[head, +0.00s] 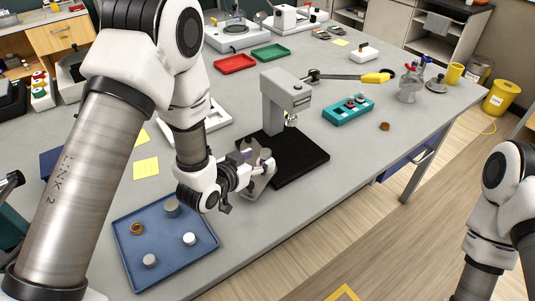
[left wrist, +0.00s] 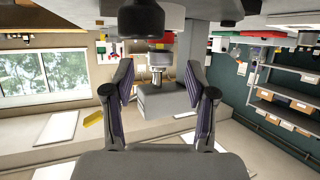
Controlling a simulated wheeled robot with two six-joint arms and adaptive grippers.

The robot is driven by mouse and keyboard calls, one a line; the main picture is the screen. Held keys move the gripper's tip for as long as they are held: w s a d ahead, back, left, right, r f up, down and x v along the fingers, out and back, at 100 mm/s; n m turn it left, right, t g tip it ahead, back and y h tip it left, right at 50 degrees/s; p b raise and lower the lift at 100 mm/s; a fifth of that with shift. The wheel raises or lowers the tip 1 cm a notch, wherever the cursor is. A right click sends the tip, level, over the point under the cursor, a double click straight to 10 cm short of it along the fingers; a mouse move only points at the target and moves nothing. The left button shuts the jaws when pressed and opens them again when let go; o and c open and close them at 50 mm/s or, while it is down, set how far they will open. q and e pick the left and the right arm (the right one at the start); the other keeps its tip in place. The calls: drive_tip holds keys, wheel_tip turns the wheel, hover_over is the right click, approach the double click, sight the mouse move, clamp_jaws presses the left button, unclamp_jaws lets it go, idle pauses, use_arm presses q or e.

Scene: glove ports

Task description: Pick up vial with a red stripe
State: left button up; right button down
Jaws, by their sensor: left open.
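I cannot make out a vial with a clear red stripe. The teal rack (head: 348,109) towards the right of the table holds small round pieces, one dark and one reddish (head: 360,98), too small to tell a stripe. My left gripper (head: 256,163) is open beside the grey press (head: 285,95), over the near left edge of its black base (head: 302,160). In the left wrist view its fingers (left wrist: 160,88) stand apart with nothing held; the press head (left wrist: 165,101) shows beyond them. A dark cylinder (left wrist: 140,18) is close at the top there. My right gripper is not in view.
A blue tray (head: 135,260) with several small pieces lies at the near left. Red (head: 235,64) and green (head: 271,52) trays lie behind the press. A yellow-handled tool (head: 375,77) lies near the rack.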

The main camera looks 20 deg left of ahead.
sight(263, 155)
use_arm(q)
drive_tip(key=p+x, duration=0.1)
drive_tip(key=x, duration=0.4)
drive_tip(key=shift+w+f+p, duration=0.1)
drive_tip(key=shift+w+p, duration=0.2)
drive_tip(key=shift+s, duration=0.2)
drive_tip(key=shift+c, duration=1)
drive_tip(key=shift+s+r, duration=0.2)
drive_tip(key=shift+r, duration=0.05)
drive_tip(key=c, duration=0.6)
clamp_jaws()
drive_tip(key=shift+w+f, duration=0.1)
drive_tip(key=shift+w, duration=0.05)
